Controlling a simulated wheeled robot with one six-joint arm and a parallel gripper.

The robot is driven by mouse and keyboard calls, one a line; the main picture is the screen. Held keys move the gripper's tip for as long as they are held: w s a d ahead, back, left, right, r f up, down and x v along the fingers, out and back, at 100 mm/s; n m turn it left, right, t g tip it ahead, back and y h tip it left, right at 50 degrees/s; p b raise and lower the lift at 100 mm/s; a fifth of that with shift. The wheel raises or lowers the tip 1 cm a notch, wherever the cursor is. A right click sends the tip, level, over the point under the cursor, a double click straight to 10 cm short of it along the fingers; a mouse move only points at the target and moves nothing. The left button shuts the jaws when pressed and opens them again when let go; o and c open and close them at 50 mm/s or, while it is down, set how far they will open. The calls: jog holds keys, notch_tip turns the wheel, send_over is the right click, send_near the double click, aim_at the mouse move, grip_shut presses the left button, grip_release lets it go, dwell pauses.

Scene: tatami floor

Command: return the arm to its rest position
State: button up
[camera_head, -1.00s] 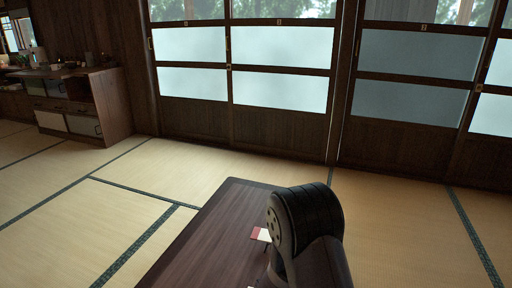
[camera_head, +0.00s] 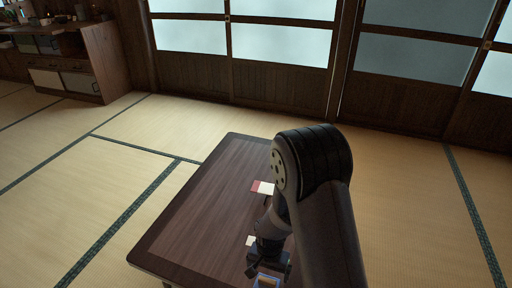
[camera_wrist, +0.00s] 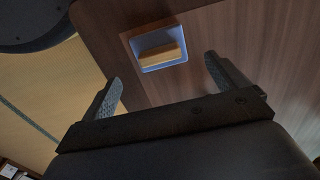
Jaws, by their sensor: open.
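My arm reaches up and bends down over the low dark wooden table (camera_head: 205,210) in the head view. My gripper (camera_wrist: 164,70) is open, with its two fingers wide apart and nothing between them in the wrist view. Its dark end also shows low over the table in the head view (camera_head: 268,266). Beyond the fingertips in the wrist view, a small blue-rimmed container (camera_wrist: 150,66) holds a yellowish-brown block (camera_wrist: 160,53) on the table top. The gripper appears apart from both. In the head view, my gripper and the bottom edge partly hide that spot.
A red and white card-like item (camera_head: 262,187) and a small pale item (camera_head: 250,240) lie on the table near my arm. A wooden cabinet (camera_head: 75,65) stands at the far left. Sliding panels (camera_head: 240,90) line the back. Tatami floor (camera_head: 70,150) is clear left of the table.

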notch_tip(320, 180, down, 6)
jog(key=shift+b, duration=1.05)
notch_tip(320, 180, up, 11)
jog(key=p, duration=0.5)
notch_tip(320, 180, up, 19)
jog(key=n+p, duration=0.4)
jog(key=p, duration=2.5)
send_over(268, 279)
jog(key=w+d, duration=0.2)
jog(key=d, duration=0.9)
jog(key=shift+w+d+r+p, duration=0.15)
jog(key=shift+d+r+p, duration=0.15)
jog(key=shift+p, duration=0.3)
jog(key=shift+r, duration=0.1)
